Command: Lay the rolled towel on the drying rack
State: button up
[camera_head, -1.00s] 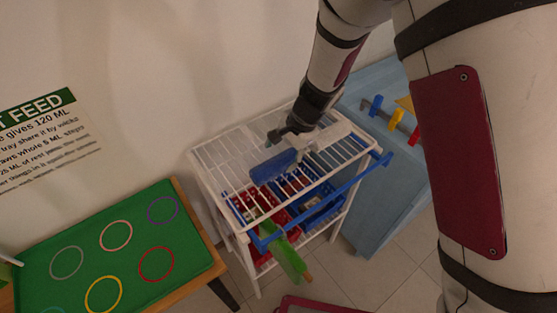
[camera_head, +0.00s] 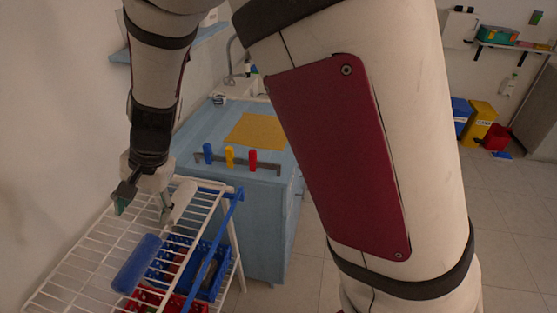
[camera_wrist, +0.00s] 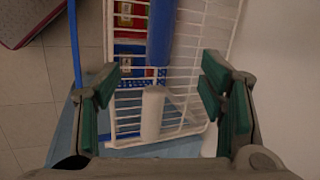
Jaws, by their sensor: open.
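The white wire drying rack (camera_head: 75,262) has a slatted top. A blue roll (camera_head: 137,263) and a smaller white roll (camera_head: 180,201) lie on its top; I cannot tell which is the rolled towel. My gripper (camera_head: 142,211) is open and empty over the rack, near the white roll. In the wrist view, my gripper (camera_wrist: 160,97) has green pads wide apart. The white roll (camera_wrist: 152,114) lies in the gap between them, seen from above, and the blue roll (camera_wrist: 161,32) lies beyond it. I see no contact with either roll.
A blue rail (camera_head: 213,239) runs along the rack's edge. Red and blue baskets (camera_head: 209,280) sit below the top. A light blue counter (camera_head: 268,212) with coloured pegs (camera_head: 230,158) stands behind. A wall is close on the left; tiled floor (camera_head: 308,285) is open right of the rack.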

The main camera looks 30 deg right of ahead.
jog(key=s+d+r+n+t+h, duration=0.2)
jog(key=s+d+r+n, duration=0.1)
jog(key=s+d+r, duration=0.5)
jog(key=s+d+r+n+t+h, duration=0.2)
jog(key=s+d+r+n, duration=0.1)
jog(key=s+d+r, duration=0.6)
jog(key=s+d, duration=0.3)
jog(key=d, duration=0.3)
jog(key=shift+d+r+n, duration=0.15)
jog(key=shift+r+n, duration=0.15)
jog(key=shift+n, duration=0.1)
dwell(5.3)
